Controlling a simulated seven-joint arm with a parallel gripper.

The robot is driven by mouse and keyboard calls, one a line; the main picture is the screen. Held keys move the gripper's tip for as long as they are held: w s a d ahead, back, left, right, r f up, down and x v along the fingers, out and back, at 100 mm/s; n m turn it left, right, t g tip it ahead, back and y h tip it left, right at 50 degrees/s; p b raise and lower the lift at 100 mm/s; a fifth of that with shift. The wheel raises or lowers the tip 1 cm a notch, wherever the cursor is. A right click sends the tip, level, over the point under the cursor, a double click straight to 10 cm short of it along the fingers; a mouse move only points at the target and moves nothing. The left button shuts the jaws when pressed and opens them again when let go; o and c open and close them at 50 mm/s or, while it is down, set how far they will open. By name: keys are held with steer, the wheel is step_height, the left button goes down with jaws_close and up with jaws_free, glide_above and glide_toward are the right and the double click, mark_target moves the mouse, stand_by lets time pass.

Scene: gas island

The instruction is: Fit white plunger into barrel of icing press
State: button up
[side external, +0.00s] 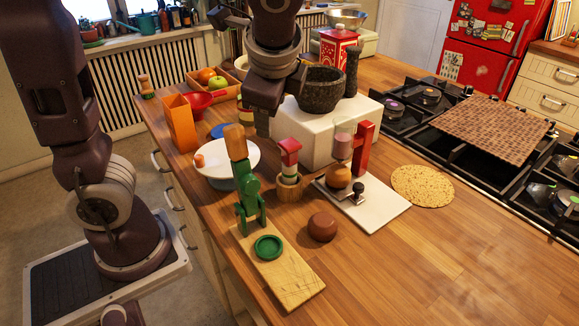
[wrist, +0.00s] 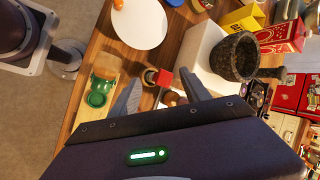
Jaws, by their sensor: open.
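No part is plainly a white plunger. A piece with a red block top and white and green bands (side external: 289,160) stands upright in a small wooden cup (side external: 289,189). Its red top (wrist: 163,77) shows between my fingers in the wrist view. A white board (side external: 385,213) carries a red post (side external: 363,148), a pinkish cylinder (side external: 342,146) and an orange-brown ball (side external: 338,177). A green press with a wooden handle (side external: 248,190) stands on a wooden board (side external: 289,283). My gripper (side external: 262,130) is open and empty, above and behind the cup; it also shows in the wrist view (wrist: 160,90).
A white cake stand (side external: 228,160) with a small orange piece is left of the cup. A white block (side external: 320,130) bearing a stone mortar (side external: 322,90) stands behind. A brown ball (side external: 322,227) lies in front. A flatbread (side external: 422,186) lies right; the front-right counter is clear.

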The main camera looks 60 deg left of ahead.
mark_target(285, 165)
steer(key=w+d+f+m+y, duration=0.1)
steer(key=f+m+y, duration=0.1)
steer(key=f+m, duration=0.1)
steer(key=w+f+m+y, duration=0.1)
steer(key=f+m+y, duration=0.1)
steer(key=f, duration=0.4)
steer(key=w+d+f+m+y, duration=0.1)
steer(key=f+m+y, duration=0.1)
steer(key=f+m, duration=0.2)
steer(key=shift+w+d+f+m, duration=0.3)
steer(key=shift+w+f+m, duration=0.1)
steer(key=shift+m+y, duration=0.4)
steer(key=shift+y, duration=0.2)
steer(key=x, duration=0.9)
steer(key=shift+w+d+f, duration=0.15)
steer(key=shift+w+f, duration=0.15)
steer(key=shift+f, duration=0.05)
steer(key=shift+t, duration=0.3)
jaws_close()
